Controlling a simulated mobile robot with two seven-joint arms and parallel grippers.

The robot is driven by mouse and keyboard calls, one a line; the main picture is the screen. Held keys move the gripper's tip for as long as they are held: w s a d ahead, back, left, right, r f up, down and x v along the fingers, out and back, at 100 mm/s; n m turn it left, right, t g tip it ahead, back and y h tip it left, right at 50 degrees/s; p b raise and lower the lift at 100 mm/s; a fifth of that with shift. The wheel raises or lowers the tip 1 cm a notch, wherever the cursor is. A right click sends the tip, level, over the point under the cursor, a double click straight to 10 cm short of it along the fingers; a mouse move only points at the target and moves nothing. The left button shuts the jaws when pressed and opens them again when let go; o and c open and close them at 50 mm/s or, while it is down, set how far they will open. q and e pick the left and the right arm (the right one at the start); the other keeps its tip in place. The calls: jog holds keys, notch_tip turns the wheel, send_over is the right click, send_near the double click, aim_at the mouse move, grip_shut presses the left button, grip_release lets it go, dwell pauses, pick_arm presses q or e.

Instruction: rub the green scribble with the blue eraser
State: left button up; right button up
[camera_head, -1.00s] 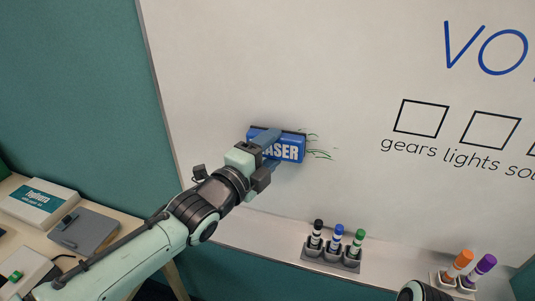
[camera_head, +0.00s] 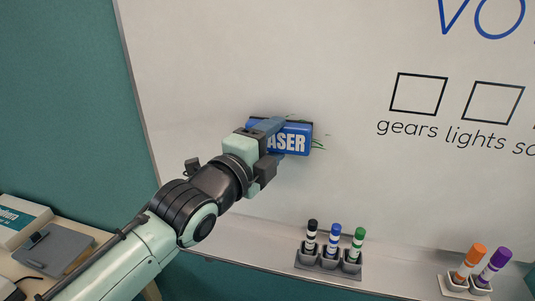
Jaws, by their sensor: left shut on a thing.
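The blue eraser (camera_head: 293,139) with white lettering is in my left gripper (camera_head: 268,139), which is shut on it. The gripper holds it at the whiteboard (camera_head: 200,90); its face toward the board is hidden, so contact cannot be made out for certain. Green scribble (camera_head: 319,143) shows as thin strokes just right of the eraser and a little along its top edge. The eraser covers any part of it behind. My right gripper is not in view.
A grey holder (camera_head: 330,262) with black, blue and green markers stands on the ledge below. Another holder (camera_head: 467,286) has orange and purple markers at the lower right. Printed boxes (camera_head: 418,94) and words are on the board to the right. A side table (camera_head: 85,233) is at the left.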

aim_at(300, 145)
pick_arm(q)
jog(key=shift+s+d+f+b, duration=0.15)
jog(key=shift+d+b, duration=0.1)
jog(key=shift+b, duration=0.85)
jog(key=shift+s+d+b, duration=0.25)
jog(key=shift+d+b, duration=0.25)
jog(key=shift+d, duration=0.5)
jog(key=shift+s+d+b, duration=0.25)
jog(key=shift+d+b, duration=0.25)
jog(key=shift+d, duration=0.45)
jog(key=shift+s+d+f+b, duration=0.1)
jog(key=shift+s+d+b, duration=0.1)
jog(key=shift+d, duration=0.45)
jog(key=shift+s+d+b, duration=0.15)
jog(key=shift+d+b, duration=0.1)
jog(key=shift+d, duration=0.35)
jog(key=shift+s+d+f+b, duration=0.1)
jog(key=shift+s+d+b, duration=0.1)
jog(key=shift+d, duration=0.45)
